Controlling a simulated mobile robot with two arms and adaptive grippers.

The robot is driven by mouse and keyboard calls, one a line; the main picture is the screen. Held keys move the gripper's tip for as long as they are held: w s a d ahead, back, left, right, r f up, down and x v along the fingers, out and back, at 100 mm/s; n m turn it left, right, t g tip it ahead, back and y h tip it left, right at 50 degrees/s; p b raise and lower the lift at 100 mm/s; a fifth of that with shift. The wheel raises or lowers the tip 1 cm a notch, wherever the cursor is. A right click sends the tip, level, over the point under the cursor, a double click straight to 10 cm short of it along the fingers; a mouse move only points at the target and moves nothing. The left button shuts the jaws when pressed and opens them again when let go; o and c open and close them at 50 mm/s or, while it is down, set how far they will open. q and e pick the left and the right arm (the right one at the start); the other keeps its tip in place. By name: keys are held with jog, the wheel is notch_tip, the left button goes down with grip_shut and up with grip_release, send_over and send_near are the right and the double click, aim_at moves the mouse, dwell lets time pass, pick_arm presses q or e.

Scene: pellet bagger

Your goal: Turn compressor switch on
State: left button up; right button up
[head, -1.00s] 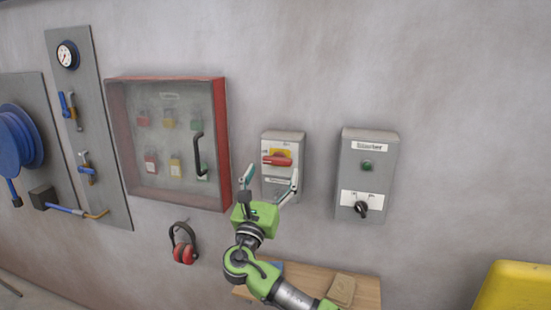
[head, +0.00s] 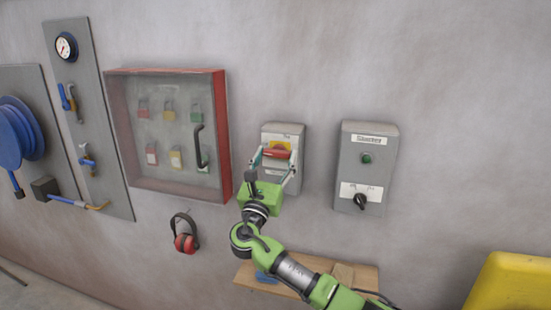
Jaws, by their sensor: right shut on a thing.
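A grey switch box (head: 299,143) with a red rotary handle (head: 278,153) on a yellow plate is mounted on the wall. The red handle lies about horizontal. My right gripper (head: 275,160) is in front of this box, with one finger at each end of the red handle, shut on it. The gripper covers the lower part of the box and its lower label. My left gripper is not in view.
Right of it hangs a grey box (head: 384,155) with a green lamp and a black knob (head: 360,201). Left is a red-framed padlock cabinet (head: 228,110) with a black handle. Ear muffs (head: 185,242), a wooden shelf (head: 340,270) and a yellow object (head: 510,285) are below.

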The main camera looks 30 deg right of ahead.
jog(key=shift+f+m+b, duration=0.15)
jog(key=shift+m+b, duration=0.15)
jog(key=shift+b, duration=0.15)
jog(key=m+g+b, duration=0.2)
jog(key=m+b, duration=0.1)
jog(key=m+g+h+b, duration=0.1)
jog(key=m+b, duration=0.3)
jog(key=m+g+b, duration=0.2)
jog(key=m+b, duration=0.1)
jog(key=m, duration=0.1)
jog(key=shift+w+a+g+h+b, duration=0.1)
jog(key=shift+g+h+b, duration=0.2)
jog(key=shift+h+b, duration=0.1)
jog(key=m+b, duration=0.1)
jog(key=m, duration=0.1)
jog(key=shift+m+g, duration=0.3)
jog(key=shift+g, duration=0.1)
jog(key=m+g+b, duration=0.1)
jog(key=m, duration=0.2)
jog(key=shift+y+b, duration=0.3)
jog(key=m, duration=0.1)
jog(key=m+g, duration=0.1)
jog(key=m, duration=0.1)
jog(key=shift+r+y, duration=0.3)
jog(key=shift+y, duration=0.1)
jog(key=shift+m+g+y+b, duration=0.3)
jog(key=shift+m, duration=0.8)
jog(key=o, duration=1.1)
